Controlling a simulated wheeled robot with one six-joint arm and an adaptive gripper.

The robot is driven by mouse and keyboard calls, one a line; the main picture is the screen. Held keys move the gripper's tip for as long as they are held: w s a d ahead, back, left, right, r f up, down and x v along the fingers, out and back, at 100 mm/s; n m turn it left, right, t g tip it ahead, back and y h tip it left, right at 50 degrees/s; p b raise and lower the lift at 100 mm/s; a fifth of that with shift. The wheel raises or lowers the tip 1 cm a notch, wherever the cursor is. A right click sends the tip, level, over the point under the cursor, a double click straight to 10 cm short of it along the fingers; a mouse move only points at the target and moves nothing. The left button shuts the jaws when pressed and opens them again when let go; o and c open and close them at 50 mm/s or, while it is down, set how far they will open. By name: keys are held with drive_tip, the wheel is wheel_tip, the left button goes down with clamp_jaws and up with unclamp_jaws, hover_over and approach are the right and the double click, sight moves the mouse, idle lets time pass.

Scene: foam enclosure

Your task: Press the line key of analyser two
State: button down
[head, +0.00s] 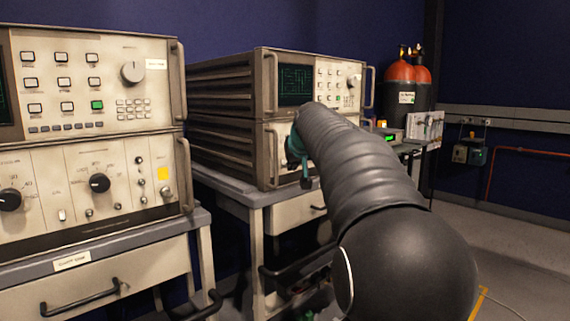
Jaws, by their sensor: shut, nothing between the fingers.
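Two beige analysers stand on carts in the head view. The near analyser (88,75) at the left has a keypad with one green key (97,105). The farther analyser (262,90) has a lit screen (295,84) and a small keypad (328,82) with a round knob. I cannot read which one is number two, nor the key labels. My black sleeved arm reaches towards the farther analyser's lower front. My gripper (299,160) shows only as a teal and dark part past the sleeve, shut and empty. Its fingertips are mostly hidden, and I cannot tell whether it touches the panel.
Carts with drawers and black handles (82,299) carry the analysers. Metal handles (271,82) stick out from the analyser fronts. Red and black cylinders (400,88) stand at the back. A small device with a green display (391,136) is behind my arm. The floor at the right is mostly free.

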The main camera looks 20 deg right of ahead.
drive_tip(key=shift+w+r, duration=0.1)
drive_tip(key=shift+w, duration=0.1)
idle(0.5)
drive_tip(key=shift+w+a+p, duration=0.1)
drive_tip(key=shift+w+p, duration=0.1)
drive_tip(key=shift+p, duration=0.1)
drive_tip(key=shift+w+a, duration=0.1)
drive_tip(key=shift+w, duration=0.05)
idle(0.4)
drive_tip(key=shift+s+d, duration=0.2)
drive_tip(key=shift+s, duration=0.35)
drive_tip(key=shift+s, duration=0.1)
drive_tip(key=s+b, duration=0.1)
drive_tip(key=s+d+b, duration=0.1)
drive_tip(key=s, duration=0.1)
drive_tip(key=s+d+b, duration=0.1)
drive_tip(key=s, duration=0.1)
drive_tip(key=shift+s, duration=0.25)
